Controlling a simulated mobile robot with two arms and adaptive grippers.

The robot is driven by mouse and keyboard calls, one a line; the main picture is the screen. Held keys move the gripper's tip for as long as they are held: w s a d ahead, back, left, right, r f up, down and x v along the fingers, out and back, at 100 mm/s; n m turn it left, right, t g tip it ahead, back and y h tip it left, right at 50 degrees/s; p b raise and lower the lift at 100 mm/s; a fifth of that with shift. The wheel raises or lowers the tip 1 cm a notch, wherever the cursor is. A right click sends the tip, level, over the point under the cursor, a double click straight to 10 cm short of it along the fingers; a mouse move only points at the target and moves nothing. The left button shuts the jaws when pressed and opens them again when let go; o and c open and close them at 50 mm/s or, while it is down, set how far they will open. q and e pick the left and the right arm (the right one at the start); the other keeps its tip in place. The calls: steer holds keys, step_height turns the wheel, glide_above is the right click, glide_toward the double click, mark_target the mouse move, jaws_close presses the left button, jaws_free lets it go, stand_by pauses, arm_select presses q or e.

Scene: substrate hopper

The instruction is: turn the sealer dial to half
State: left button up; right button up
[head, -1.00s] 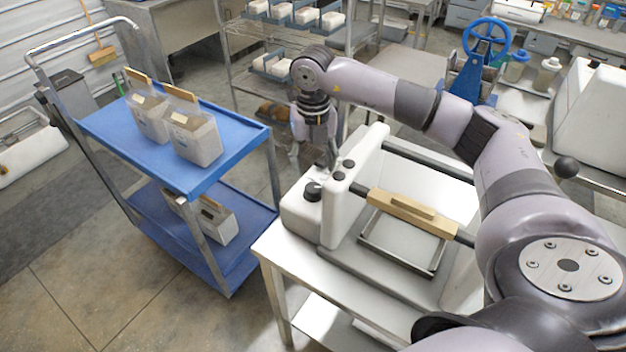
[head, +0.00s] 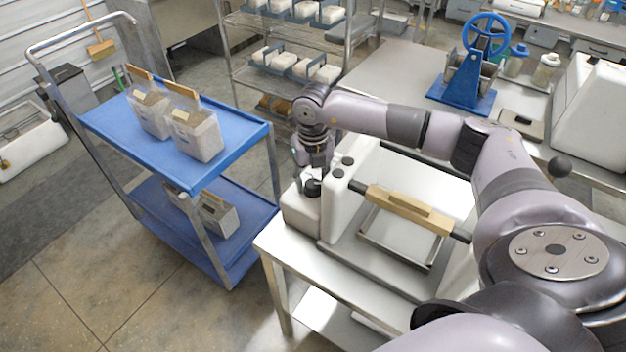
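The sealer (head: 341,215) is a white machine on a steel table, with a wooden-handled bar across its front. Its black dial (head: 313,187) sits on the low white housing at its left end. My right gripper (head: 309,183) points down over that housing, with its fingertips at the dial. One finger shows to the left of the dial; the other is largely hidden. I cannot tell whether the fingers touch or grip the dial, and its pointer is too small to read. My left gripper is not in view.
Two dark knobs (head: 338,173) sit on the sealer's end block beside my gripper. A blue cart (head: 236,137) with filled bags (head: 196,135) stands to the left. A wire rack (head: 236,75) is behind, and a blue hand-wheel press (head: 466,92) stands on the back table.

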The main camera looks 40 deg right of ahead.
steer(key=c, duration=0.8)
steer(key=shift+f+n+b, duration=0.15)
steer(key=shift+n+b, duration=0.95)
steer(key=shift+b, duration=0.1)
steer(key=n+b, duration=0.2)
steer(key=shift+n, duration=0.3)
steer(key=n+b, duration=0.3)
steer(key=n, duration=0.1)
steer(key=shift+n+b, duration=0.85)
steer(key=shift+n, duration=0.55)
steer(key=shift+r, duration=0.2)
